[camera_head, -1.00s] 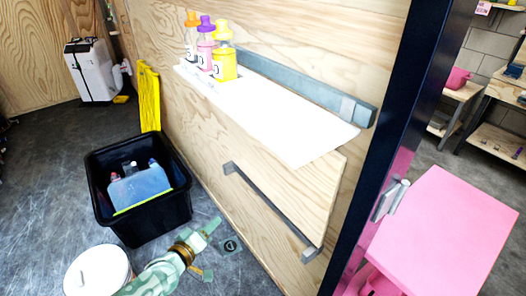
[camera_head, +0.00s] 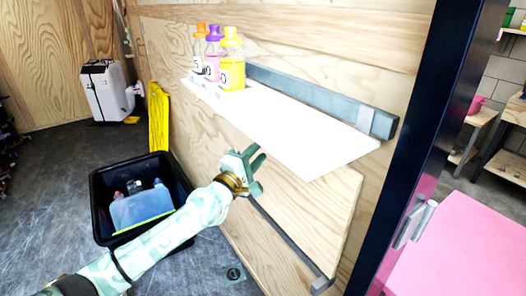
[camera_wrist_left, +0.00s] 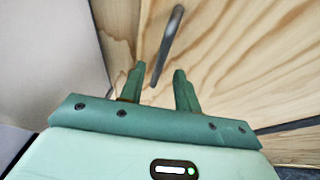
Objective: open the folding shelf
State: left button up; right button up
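The folding shelf looks to be the pale wooden panel (camera_head: 315,205) hanging flat against the wall below a white shelf. A long grey bar (camera_head: 292,246) runs along its lower edge. My left gripper (camera_head: 258,163) is in front of the panel's left part, just under the white shelf, and hides the bar's far end. In the left wrist view, its two green fingers (camera_wrist_left: 159,74) are apart with nothing held. A curved grey metal piece (camera_wrist_left: 168,42) shows ahead of the gap between them, against wood grain; contact cannot be told. My right gripper is not in view.
The white shelf (camera_head: 300,133) carries several bottles (camera_head: 231,72) at its far end, close above my left gripper. A black crate (camera_head: 105,203) stands on the floor at left, beside a yellow folded item (camera_head: 158,118). A pink surface (camera_head: 455,245) is at right.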

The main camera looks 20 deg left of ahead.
pick_arm(q)
jog(key=x, duration=0.2)
jog(key=shift+w+d, duration=0.1)
jog(key=shift+w, duration=0.25)
